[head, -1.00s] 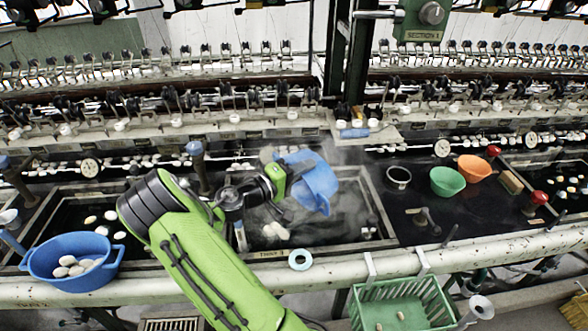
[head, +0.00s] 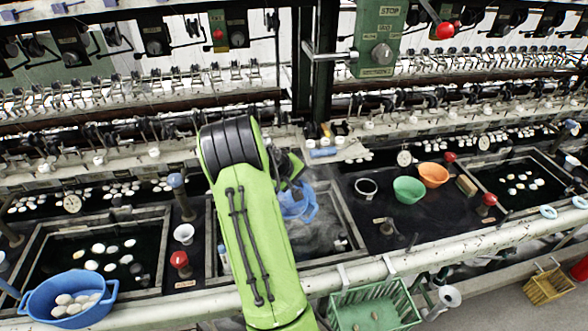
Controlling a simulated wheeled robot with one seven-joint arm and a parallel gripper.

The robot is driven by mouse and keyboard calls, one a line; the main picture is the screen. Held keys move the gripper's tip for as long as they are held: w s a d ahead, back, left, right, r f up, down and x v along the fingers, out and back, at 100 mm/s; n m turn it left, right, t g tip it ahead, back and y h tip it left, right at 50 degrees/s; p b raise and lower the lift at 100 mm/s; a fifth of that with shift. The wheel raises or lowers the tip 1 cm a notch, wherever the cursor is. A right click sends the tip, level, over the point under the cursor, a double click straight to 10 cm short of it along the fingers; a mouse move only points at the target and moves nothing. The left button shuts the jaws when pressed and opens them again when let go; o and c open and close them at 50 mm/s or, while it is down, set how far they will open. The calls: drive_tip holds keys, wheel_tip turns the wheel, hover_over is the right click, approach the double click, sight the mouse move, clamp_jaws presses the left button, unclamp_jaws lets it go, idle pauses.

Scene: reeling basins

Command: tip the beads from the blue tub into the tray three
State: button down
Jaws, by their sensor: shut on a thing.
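My gripper (head: 288,180) is mostly hidden by my green arm. It is shut on a blue tub (head: 298,204) and holds it over the steaming middle basin (head: 352,243). The tub's left part is behind my arm, and I cannot see whether anything is in it. A second blue tub (head: 60,312) with two handles stands upright at the front left, holding several pale, bead-like cocoons (head: 72,301). I cannot read any label that tells which basin is tray three.
The left basin (head: 158,250) and right basin (head: 543,168) hold floating pale cocoons. Green (head: 408,190) and orange (head: 433,175) bowls stand on the dark counter. A green basket (head: 375,308) hangs on the front rail (head: 420,247). Reeling machinery fills the back.

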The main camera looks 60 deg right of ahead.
drive_tip(key=shift+s+d+r+y+p, duration=0.25)
drive_tip(key=shift+d+y+p, duration=0.25)
drive_tip(key=shift+p, duration=0.15)
drive_tip(key=shift+d+y+p, duration=0.1)
drive_tip(key=shift+y+p, duration=0.3)
drive_tip(key=shift+p, duration=0.25)
drive_tip(key=y+p, duration=0.1)
drive_tip(key=p, duration=0.1)
drive_tip(key=t+y+p, duration=0.1)
drive_tip(key=p, duration=0.1)
drive_tip(key=shift+d+f+y, duration=0.1)
drive_tip(key=shift+d+y, duration=0.1)
drive_tip(key=shift+y, duration=0.2)
drive_tip(key=shift+d+f+t+y+p, duration=0.2)
drive_tip(key=shift+t+y+p, duration=0.2)
drive_tip(key=shift+y+p, duration=0.75)
drive_tip(key=shift+d+f+t+y+p, duration=0.2)
drive_tip(key=shift+t+y+p, duration=0.15)
drive_tip(key=shift+y, duration=0.4)
drive_tip(key=shift+a+f, duration=0.1)
